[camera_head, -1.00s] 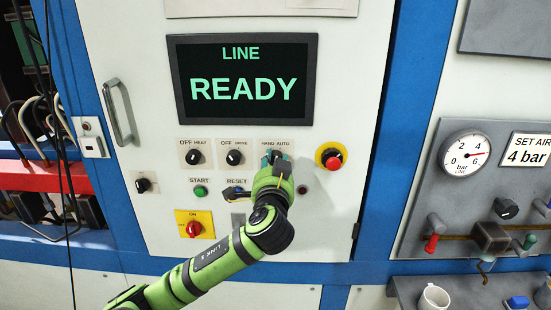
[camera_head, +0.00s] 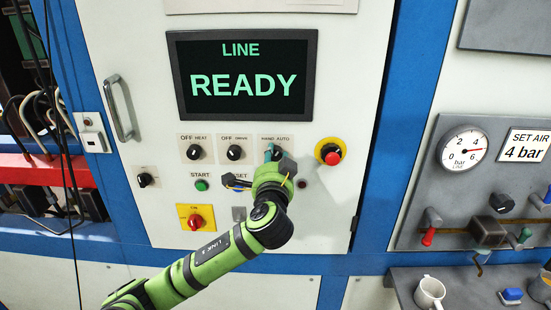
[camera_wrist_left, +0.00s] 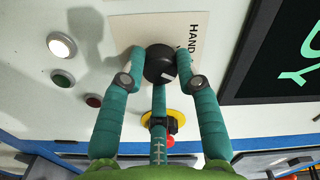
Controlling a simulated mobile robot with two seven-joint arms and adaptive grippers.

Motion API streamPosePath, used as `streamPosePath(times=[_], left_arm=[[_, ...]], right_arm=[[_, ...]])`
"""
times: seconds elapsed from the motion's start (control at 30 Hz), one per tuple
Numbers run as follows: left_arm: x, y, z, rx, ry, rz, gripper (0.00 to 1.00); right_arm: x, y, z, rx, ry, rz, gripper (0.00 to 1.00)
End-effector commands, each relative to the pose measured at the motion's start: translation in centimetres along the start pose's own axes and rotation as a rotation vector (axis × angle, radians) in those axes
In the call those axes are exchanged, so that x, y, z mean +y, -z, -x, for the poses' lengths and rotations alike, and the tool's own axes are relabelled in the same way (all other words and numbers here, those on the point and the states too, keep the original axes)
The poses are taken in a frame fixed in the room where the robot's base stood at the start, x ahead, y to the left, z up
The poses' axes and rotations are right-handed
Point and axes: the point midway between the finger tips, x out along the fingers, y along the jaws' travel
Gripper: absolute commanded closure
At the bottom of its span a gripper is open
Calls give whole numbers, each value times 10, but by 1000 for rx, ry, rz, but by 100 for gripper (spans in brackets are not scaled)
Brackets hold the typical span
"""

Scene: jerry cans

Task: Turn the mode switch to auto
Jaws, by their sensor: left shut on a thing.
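The mode switch is a black knob (camera_wrist_left: 160,63) on a pale plate marked HAND and AUTO (camera_head: 275,140) in the head view, below the screen. My left gripper (camera_head: 273,157) is at this plate and hides the knob there. In the left wrist view my left gripper (camera_wrist_left: 158,80) has its teal fingertips on both sides of the knob, shut on it. A small pale mark shows on the knob's lower right side in that view. HAND can be read beside it; AUTO is hidden there. My right gripper is not in view.
The screen (camera_head: 243,75) reads LINE READY. A red emergency button (camera_head: 331,156) on yellow is close to the right. Heat (camera_head: 195,152) and drive (camera_head: 235,153) knobs are to the left, the green start button (camera_head: 201,185) below them. A mug (camera_head: 430,292) stands on the right shelf.

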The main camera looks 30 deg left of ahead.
Motion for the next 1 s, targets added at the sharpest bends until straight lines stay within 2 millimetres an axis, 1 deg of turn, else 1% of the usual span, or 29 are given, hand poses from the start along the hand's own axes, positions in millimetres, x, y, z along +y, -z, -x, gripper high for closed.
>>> streamPosePath(times=[0.03, 0.07, 0.1, 0.43, 0.53, 0.67, 0.9, 1.0], left_arm=[[3, -2, 0, -7, -6, -4, 100], [3, -2, 0, -7, -6, -4, 55], [3, -2, 0, -7, -6, -4, 44], [1, -1, 1, -2, -1, 0, 44], [1, 0, 7, -1, -2, 0, 44], [2, 0, 27, 0, -5, 2, 44], [2, -1, 80, 0, -7, 2, 44], [2, -2, 97, -3, -7, 3, 44]], right_arm=[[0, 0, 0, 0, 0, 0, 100], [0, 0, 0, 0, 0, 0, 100], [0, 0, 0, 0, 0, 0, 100], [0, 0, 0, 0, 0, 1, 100], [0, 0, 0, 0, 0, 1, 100], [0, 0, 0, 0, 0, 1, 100], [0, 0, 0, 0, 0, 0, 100], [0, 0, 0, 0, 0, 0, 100]])
